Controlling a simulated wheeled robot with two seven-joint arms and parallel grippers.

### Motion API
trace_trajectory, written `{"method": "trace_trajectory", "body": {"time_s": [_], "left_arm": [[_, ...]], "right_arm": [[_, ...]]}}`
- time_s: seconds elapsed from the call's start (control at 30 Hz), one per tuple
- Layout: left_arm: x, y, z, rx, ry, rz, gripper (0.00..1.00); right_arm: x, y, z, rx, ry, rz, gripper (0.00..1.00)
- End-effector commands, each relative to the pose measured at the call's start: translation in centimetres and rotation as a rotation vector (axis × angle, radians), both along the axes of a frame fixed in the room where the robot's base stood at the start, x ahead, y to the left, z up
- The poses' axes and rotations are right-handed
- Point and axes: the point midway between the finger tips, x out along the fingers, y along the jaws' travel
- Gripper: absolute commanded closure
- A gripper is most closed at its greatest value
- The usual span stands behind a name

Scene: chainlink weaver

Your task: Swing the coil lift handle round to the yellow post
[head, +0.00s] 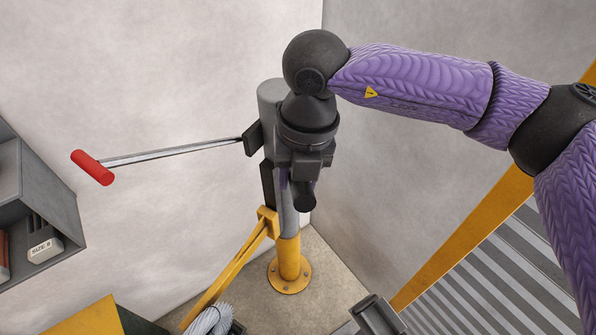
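The coil lift handle is a bare metal bar with a red grip (92,167). It points left from a dark bracket on the grey upper part of the lift column. The column's lower part is a yellow post (289,258) bolted to the floor by a round flange. My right gripper (303,190) points down in front of the column, well to the right of the red grip and apart from it. Its fingers are dark against the column, so I cannot tell whether they are open.
A yellow arm (228,268) slants down left from the column to a grey wire coil (208,320). A grey shelf (62,205) with a box marked "SIZE 8" (44,250) is at the left edge. A yellow rail (470,232) and grey slats are on the right. Pale walls stand behind.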

Motion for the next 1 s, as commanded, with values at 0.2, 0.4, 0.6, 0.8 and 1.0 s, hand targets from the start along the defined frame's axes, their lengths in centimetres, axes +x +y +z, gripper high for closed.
{"method": "trace_trajectory", "body": {"time_s": [0.2,0.4,0.6,0.8,1.0], "left_arm": [[-0.16,0.0,-0.01,0.001,0.003,0.0,0.24],[-0.21,0.01,0.0,0.0,0.005,0.0,0.24],[-0.25,0.01,0.01,0.0,0.005,0.0,0.24],[-0.26,0.02,0.01,0.0,0.006,0.0,0.24],[-0.27,0.02,0.01,0.0,0.006,0.0,0.24]], "right_arm": [[-0.01,0.0,0.05,0.0,0.001,0.0,1.0],[-0.02,0.0,0.07,0.0,0.001,0.0,1.0],[-0.02,0.01,0.09,0.001,0.001,0.0,1.0],[-0.02,0.02,0.11,0.001,0.001,0.0,1.0],[-0.01,0.02,0.13,0.001,0.0,0.0,1.0]]}}
